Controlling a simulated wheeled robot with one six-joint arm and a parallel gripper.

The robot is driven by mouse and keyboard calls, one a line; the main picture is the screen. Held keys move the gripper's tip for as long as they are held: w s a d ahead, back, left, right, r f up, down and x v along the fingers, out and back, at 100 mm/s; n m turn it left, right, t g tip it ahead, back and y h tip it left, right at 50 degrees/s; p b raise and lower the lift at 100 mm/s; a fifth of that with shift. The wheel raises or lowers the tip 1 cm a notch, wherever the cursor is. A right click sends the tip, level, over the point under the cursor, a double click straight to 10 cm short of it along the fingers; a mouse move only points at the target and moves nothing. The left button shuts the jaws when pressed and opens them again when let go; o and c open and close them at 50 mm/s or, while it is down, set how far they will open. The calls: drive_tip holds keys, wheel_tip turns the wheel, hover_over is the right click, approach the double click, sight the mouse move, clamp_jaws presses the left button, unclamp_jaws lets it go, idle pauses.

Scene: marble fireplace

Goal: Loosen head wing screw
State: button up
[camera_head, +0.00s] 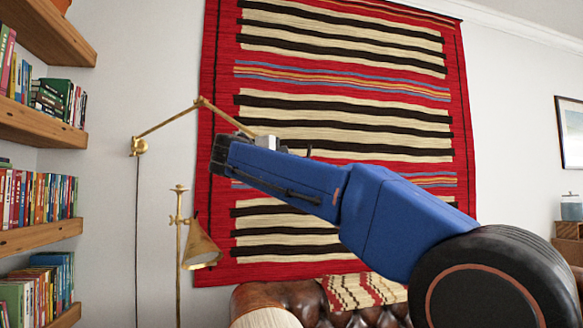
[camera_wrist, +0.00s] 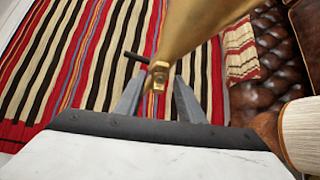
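A brass lamp head (camera_wrist: 205,22) fills the top of the wrist view, close to the camera. A small brass joint piece (camera_wrist: 158,76) at its lower end lies between the two fingers of my gripper (camera_wrist: 160,88); it may be the head wing screw, but its wings are not clear. A short dark rod (camera_wrist: 136,57) sticks out to its left. The fingers stand apart, one on each side of the piece; contact is not clear. In the head view the brass wall lamp arm (camera_head: 170,121) runs to behind my gripper (camera_head: 278,143), which hides its head.
A brass floor lamp (camera_head: 200,246) stands left of my arm. Bookshelves (camera_head: 38,128) are at the far left. A striped rug (camera_head: 340,30) hangs on the wall behind. A leather sofa (camera_head: 290,296) and a pale lampshade (camera_head: 265,318) are below.

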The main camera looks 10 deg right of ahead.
drive_tip(key=v, duration=1.7)
drive_tip(key=shift+s+a, duration=0.1)
drive_tip(key=shift+s, duration=0.05)
drive_tip(key=s+d+f+m+g+y, duration=0.1)
drive_tip(key=s+d+f+g+y, duration=0.3)
drive_tip(key=d+f, duration=0.8)
drive_tip(key=s+d+f+g+y, duration=0.15)
drive_tip(key=s+d+f, duration=0.5)
drive_tip(key=f, duration=0.85)
drive_tip(key=s+f+m+y, duration=0.2)
drive_tip(key=s+f, duration=0.5)
drive_tip(key=f, duration=0.3)
drive_tip(key=s+d+f+m+g+y, duration=0.1)
drive_tip(key=s+f+m+y, duration=0.2)
drive_tip(key=s+f, duration=0.3)
drive_tip(key=s+f+m+g+y, duration=0.1)
drive_tip(key=s+f, duration=0.6)
drive_tip(key=f, duration=0.7)
drive_tip(key=shift+s+d+f+m+y, duration=0.3)
drive_tip(key=shift+m+y, duration=0.35)
drive_tip(key=shift+m, duration=0.35)
drive_tip(key=shift+a+r+g, duration=0.1)
drive_tip(key=shift+g, duration=0.15)
